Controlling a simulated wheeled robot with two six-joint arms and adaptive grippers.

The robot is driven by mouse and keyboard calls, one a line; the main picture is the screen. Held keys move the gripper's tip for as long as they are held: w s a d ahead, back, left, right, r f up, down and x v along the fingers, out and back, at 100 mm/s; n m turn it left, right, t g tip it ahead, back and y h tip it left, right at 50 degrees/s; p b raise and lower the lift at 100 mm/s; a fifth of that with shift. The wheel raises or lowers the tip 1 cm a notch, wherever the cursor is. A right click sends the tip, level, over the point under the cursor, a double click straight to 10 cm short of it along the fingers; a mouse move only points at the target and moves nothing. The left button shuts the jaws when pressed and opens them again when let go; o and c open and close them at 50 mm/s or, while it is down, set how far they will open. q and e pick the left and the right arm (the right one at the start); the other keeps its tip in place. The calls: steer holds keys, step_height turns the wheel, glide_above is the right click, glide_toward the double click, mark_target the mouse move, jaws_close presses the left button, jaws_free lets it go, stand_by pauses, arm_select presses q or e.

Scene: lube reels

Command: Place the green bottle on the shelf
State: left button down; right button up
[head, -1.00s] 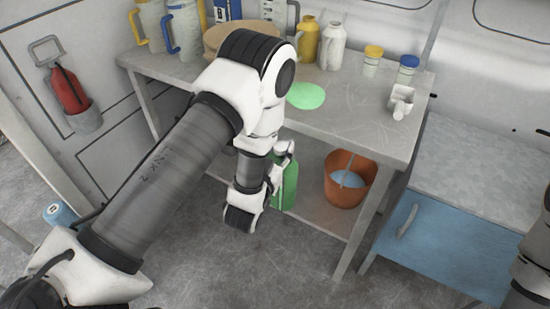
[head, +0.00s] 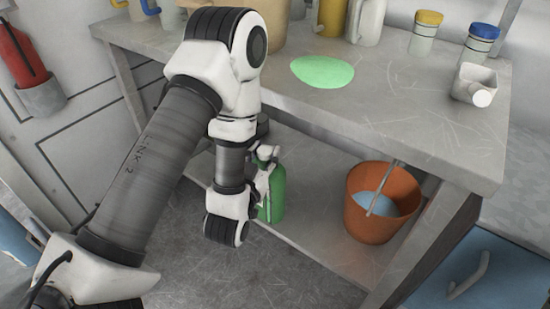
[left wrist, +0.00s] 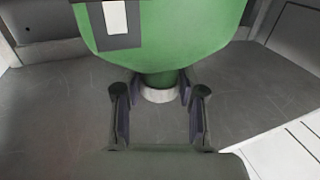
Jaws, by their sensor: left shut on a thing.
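The green bottle (head: 277,193) hangs roughly upright at the workbench's front, its lower part seen against the lower shelf. My left gripper (head: 264,176) is shut on it near the top and partly covers it. In the left wrist view the bottle's green body (left wrist: 165,30) fills the top, and its neck lies between the fingers of my left gripper (left wrist: 158,96). The lower shelf (head: 318,208) is under the benchtop. Whether the bottle's base touches it I cannot tell. A flat green disc (head: 322,71) lies on the benchtop (head: 400,110). My right gripper is out of view.
An orange bucket (head: 380,222) with a stick stands on the lower shelf, right of the bottle. A blue cabinet (head: 490,275) is at the right.

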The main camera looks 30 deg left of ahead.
arm_select(q)
steer(key=shift+w+a+f+b, duration=0.15)
steer(key=shift+w+a+b, duration=0.25)
steer(key=shift+w+b, duration=0.2)
steer(key=shift+w+a+f+b, duration=0.15)
steer(key=shift+w+a+b, duration=0.2)
steer(key=shift+w+b, duration=0.2)
steer(key=w+a+f+b, duration=0.1)
steer(key=w+a+f, duration=0.1)
steer(key=w, duration=0.3)
steer(key=w+a+f+b, duration=0.1)
steer(key=w+a+f, duration=0.1)
steer(key=w+a, duration=0.2)
steer(key=shift+x, duration=1.1)
steer(key=shift+f, duration=0.2)
steer(key=c, duration=0.7)
jaws_free()
steer(key=shift+f, duration=0.1)
